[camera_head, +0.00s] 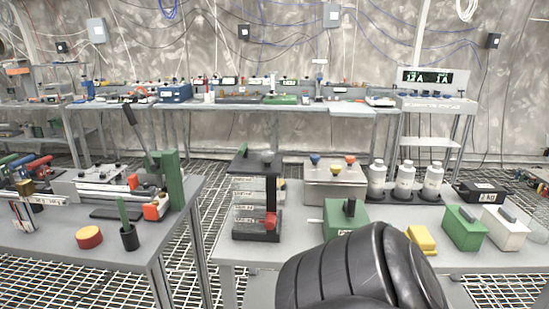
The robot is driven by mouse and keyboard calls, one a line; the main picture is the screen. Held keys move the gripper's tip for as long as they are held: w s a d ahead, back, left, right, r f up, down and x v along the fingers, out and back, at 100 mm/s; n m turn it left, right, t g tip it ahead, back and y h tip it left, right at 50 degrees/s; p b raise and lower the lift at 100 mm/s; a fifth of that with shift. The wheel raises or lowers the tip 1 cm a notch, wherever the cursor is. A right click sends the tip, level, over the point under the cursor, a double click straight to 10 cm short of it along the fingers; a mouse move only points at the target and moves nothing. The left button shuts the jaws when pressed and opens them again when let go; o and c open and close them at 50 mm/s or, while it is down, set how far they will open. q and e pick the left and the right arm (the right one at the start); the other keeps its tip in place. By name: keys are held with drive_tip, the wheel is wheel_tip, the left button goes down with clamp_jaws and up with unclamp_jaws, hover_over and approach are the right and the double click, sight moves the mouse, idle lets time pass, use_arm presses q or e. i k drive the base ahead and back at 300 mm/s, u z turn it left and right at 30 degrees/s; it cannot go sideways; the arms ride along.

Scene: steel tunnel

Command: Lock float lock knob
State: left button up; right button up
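I cannot tell for certain which part is the float lock knob. A grey metal box (334,190) on the right front table carries small knobs on top: a blue one (315,158), an orange-red one (336,168) and a yellow one (350,159). Left of it stands a dark-framed rack (257,205) with labelled shelves and a red block (271,221) at its lower right. A green box (346,217) with a dark upright part stands in front of the grey box. Neither gripper is in view. A black ribbed arm link of mine fills the bottom middle and hides part of the table edge.
The right table (225,250) also holds white bottles (407,180), a yellow block (420,239), and green (465,228) and white (505,228) boxes. The left table (60,235) holds a green lever press (169,180) and a black cup (129,238). A gap separates the tables.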

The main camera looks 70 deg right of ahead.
sight(266, 157)
drive_tip(key=k, duration=0.55)
drive_tip(key=z, duration=0.95)
